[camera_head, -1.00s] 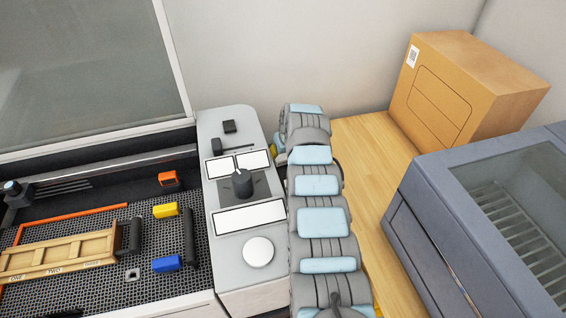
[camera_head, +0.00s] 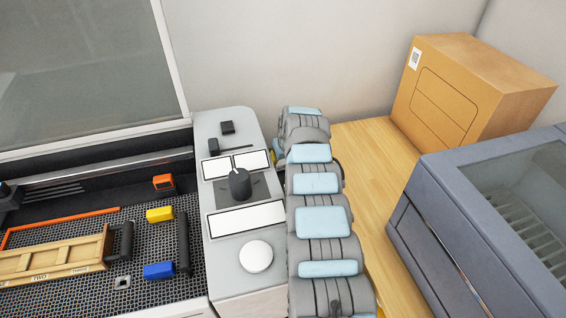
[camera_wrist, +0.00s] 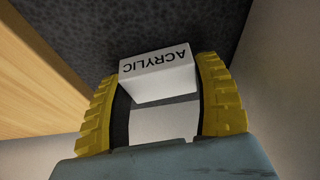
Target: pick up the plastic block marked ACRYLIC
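The white block marked ACRYLIC (camera_wrist: 158,77) is in the middle of the wrist view, its black lettering upside down. My gripper (camera_wrist: 159,85) has its yellow ribbed fingers with dark inner pads on both sides of the block, close against its left and right sides. It looks shut on the block. Dark speckled ground shows beyond the block. In the head view my grey arm with light blue pads reaches away, and neither the gripper nor the block shows there.
A wooden surface (camera_head: 373,157) lies right of my arm, with a cardboard box (camera_head: 500,92) at its back and a grey-blue machine (camera_head: 470,235) in front. Left are a control panel (camera_head: 232,285) and a mesh bed (camera_head: 85,293) with a wooden tray (camera_head: 50,254) and coloured blocks.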

